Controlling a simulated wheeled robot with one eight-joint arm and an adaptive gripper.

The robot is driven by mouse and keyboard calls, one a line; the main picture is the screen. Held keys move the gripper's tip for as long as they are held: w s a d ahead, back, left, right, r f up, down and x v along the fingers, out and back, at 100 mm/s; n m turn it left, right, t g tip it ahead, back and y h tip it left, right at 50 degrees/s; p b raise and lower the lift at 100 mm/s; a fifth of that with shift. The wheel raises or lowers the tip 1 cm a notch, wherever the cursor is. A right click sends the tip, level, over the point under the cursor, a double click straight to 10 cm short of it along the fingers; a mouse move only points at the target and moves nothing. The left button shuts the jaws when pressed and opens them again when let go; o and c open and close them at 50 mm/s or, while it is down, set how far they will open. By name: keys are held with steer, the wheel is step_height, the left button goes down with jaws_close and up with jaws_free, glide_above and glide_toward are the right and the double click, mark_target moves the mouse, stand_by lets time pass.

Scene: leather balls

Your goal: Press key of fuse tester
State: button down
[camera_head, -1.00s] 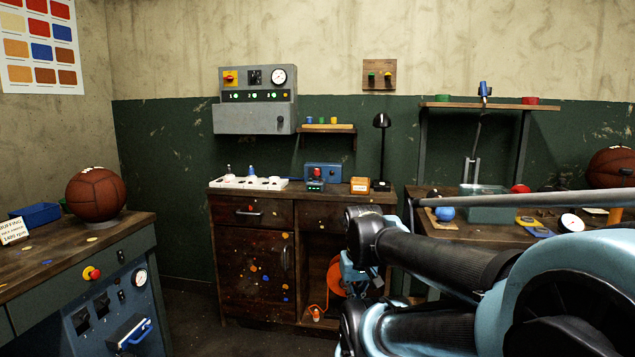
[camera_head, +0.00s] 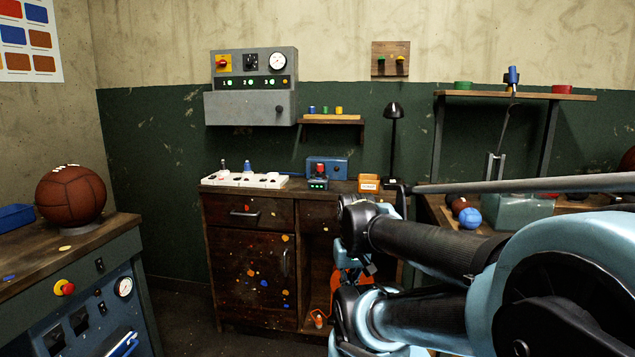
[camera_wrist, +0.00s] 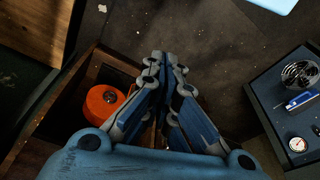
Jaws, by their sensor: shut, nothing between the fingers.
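A small dark device with green lights (camera_head: 318,183) stands on the wooden cabinet top, in front of a blue box (camera_head: 328,167). A red part shows just above it. It may be the fuse tester; its key is too small to make out. My gripper (camera_wrist: 167,60) is shut and empty in the wrist view, with its fingers pointing towards the floor area beside the cabinet. In the head view my gripper is mostly hidden by my arm, in front of the cabinet's right part and lower than its top. It is well apart from the device.
A white strip with sockets (camera_head: 244,180), an orange box (camera_head: 370,183) and a black lamp (camera_head: 393,140) stand on the cabinet (camera_head: 250,216). An orange reel (camera_wrist: 104,103) sits in its open bay. A bench with a ball (camera_head: 71,195) is at left.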

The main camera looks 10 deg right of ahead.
steer(key=w+r+n+t, duration=0.2)
steer(key=w+r, duration=0.7)
steer(key=w, duration=0.3)
steer(key=w+r+n+t, duration=0.1)
steer(key=w+r, duration=0.8)
steer(key=w, duration=0.4)
steer(key=w+r+n+t, duration=0.2)
steer(key=w+r, duration=0.3)
steer(key=w, duration=1)
steer(key=w+r+n+t+h, duration=0.1)
steer(key=w+r, duration=0.4)
steer(key=w, duration=1)
steer(key=shift+w+a+n+t, duration=0.3)
steer(key=shift+a+n+t, duration=0.2)
steer(key=shift+n, duration=0.3)
steer(key=shift+f, duration=4.35)
steer(key=shift+f, duration=0.75)
steer(key=shift+r, duration=0.9)
